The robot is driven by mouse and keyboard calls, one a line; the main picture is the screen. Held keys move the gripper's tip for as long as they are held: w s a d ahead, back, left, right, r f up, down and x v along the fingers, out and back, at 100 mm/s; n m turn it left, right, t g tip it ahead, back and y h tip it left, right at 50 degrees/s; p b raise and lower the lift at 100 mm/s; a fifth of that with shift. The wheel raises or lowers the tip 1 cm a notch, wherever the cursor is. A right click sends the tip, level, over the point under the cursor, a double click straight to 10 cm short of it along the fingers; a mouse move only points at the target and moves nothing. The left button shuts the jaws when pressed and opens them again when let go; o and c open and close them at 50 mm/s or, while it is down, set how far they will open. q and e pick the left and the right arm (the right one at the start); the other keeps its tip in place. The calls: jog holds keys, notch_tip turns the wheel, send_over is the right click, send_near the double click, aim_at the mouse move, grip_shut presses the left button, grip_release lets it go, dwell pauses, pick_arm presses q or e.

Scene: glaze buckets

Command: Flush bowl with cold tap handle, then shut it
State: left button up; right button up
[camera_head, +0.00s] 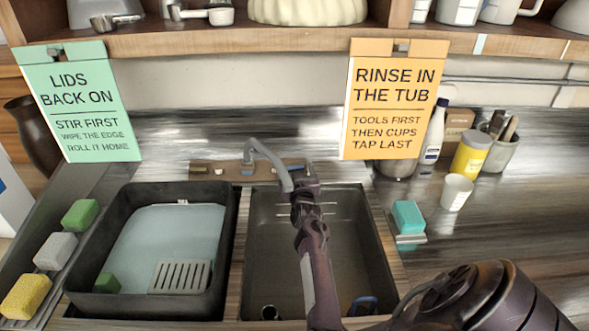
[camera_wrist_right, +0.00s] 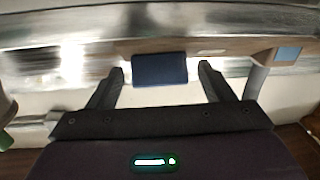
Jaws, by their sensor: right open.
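The grey tap spout (camera_head: 268,158) rises from a wooden ledge (camera_head: 215,172) behind the sink bowl (camera_head: 265,255) and arches over it. My right gripper (camera_head: 303,190) is over the back of the bowl, beside the spout, and hides part of the ledge. In the right wrist view my right gripper (camera_wrist_right: 160,78) is open. A dark blue block (camera_wrist_right: 160,69), apparently the cold tap handle, shows between its fingertips, with gaps on both sides. I cannot tell its depth from the fingers. Flowing water cannot be made out. My left gripper is not in view.
A black tub (camera_head: 75,285) with bluish water and a grey grille stands left of the bowl. Sponges line the far left. A teal sponge (camera_head: 408,217), white cup (camera_head: 456,192) and yellow tub (camera_head: 471,155) stand right. Signs hang from the shelf (camera_head: 300,40) above.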

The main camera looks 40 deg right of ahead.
jog(key=shift+s+a+r, duration=0.1)
jog(key=shift+s, duration=0.05)
jog(key=c, duration=1)
jog(key=shift+m+g+h, duration=0.3)
jog(key=shift+m+h, duration=0.1)
jog(key=shift+m+g+h+b, duration=0.4)
jog(key=shift+m+h, duration=0.1)
jog(key=shift+m, duration=0.3)
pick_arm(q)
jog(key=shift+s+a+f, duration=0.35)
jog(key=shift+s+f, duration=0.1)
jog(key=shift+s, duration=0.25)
pick_arm(e)
jog(key=o, duration=1)
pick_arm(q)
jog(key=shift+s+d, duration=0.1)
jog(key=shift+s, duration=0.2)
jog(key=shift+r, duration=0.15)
pick_arm(e)
jog(key=shift+n+t+y, duration=0.3)
jog(key=shift+n+y, duration=0.1)
jog(key=shift+n, duration=0.1)
